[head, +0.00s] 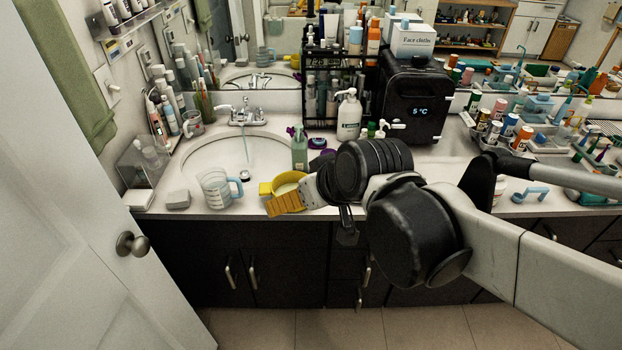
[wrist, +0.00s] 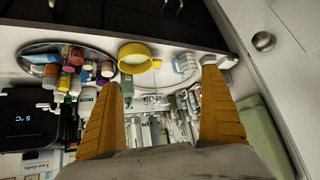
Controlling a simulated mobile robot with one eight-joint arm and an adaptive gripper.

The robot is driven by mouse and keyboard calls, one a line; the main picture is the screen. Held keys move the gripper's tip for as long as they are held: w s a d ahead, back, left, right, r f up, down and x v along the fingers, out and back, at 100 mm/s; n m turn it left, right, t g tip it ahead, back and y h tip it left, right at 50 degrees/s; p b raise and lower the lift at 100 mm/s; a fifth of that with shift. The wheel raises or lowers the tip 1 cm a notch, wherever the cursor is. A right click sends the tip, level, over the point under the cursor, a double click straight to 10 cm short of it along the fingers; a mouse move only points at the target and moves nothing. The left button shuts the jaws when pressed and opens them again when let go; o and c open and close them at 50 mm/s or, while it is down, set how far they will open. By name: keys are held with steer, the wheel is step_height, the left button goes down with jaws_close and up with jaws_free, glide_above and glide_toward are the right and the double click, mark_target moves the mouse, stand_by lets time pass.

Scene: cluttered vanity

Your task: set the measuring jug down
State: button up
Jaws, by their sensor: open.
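The measuring jug (head: 216,188) is clear with a pale blue handle. It stands upright on the counter in front of the sink, near the front edge, in the head view. In the wrist view the jug (wrist: 184,66) shows upside down, near the right fingertip. My gripper (head: 276,203) is to the right of the jug, with its orange fingers by a yellow cup (head: 290,182). In the wrist view my gripper (wrist: 161,82) has its fingers wide apart and nothing held between them. One finger is mostly hidden in the head view.
The sink (head: 238,153) lies behind the jug. A small grey block (head: 178,199) sits to its left. A green bottle (head: 299,150), a white pump bottle (head: 348,116) and a black appliance (head: 414,102) stand farther back. A white door (head: 75,220) is at the left.

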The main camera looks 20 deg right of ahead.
steer(key=s+d+m+h, duration=0.1)
steer(key=s+d+h, duration=0.1)
steer(key=s+d, duration=0.2)
steer(key=s, duration=0.3)
steer(key=shift+s+f+m+g, duration=0.3)
steer(key=shift+s+m+g, duration=0.05)
steer(key=shift+m+g, duration=0.05)
stand_by(0.6)
